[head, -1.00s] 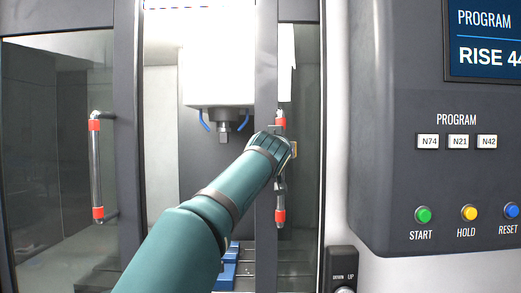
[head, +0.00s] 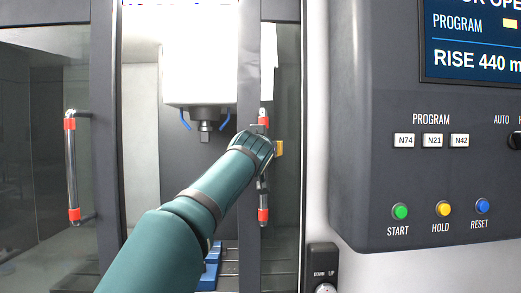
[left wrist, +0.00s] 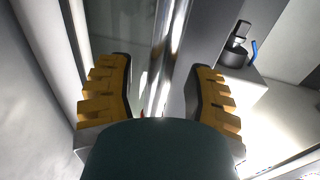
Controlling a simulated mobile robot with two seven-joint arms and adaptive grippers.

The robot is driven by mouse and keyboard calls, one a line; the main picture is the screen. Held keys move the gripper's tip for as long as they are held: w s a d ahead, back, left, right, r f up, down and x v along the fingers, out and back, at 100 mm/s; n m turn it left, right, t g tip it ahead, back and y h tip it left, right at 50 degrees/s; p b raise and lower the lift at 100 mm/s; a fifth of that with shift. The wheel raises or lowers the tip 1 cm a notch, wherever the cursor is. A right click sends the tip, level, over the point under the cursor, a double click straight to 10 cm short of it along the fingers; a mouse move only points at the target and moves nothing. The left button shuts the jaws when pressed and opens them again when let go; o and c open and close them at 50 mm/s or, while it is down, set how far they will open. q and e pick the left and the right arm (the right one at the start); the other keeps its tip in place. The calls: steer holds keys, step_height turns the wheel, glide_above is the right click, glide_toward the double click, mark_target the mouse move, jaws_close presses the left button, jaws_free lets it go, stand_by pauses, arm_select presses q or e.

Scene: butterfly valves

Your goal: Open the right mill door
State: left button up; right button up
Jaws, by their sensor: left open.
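The right mill door has a dark grey frame (head: 250,60) and a glass pane (head: 285,70). Its upright metal handle (head: 263,200) has red ends. My left gripper (head: 268,142) is at this handle and hides part of its upper half; a yellow finger shows to the right. In the left wrist view, the yellow fingers of my left gripper (left wrist: 160,95) are open. The shiny handle bar (left wrist: 166,60) runs between them, with gaps showing on both sides; contact cannot be told. My right gripper is not in view.
The left door's handle (head: 72,170) stands at the left. An opening between the doors shows the white spindle head (head: 200,60) and blue parts (head: 209,270) below. The control panel (head: 360,150) with its buttons projects at the right.

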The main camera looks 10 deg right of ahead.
arm_select(q)
steer(key=v, duration=1.2)
steer(key=shift+w, duration=0.1)
stand_by(0.4)
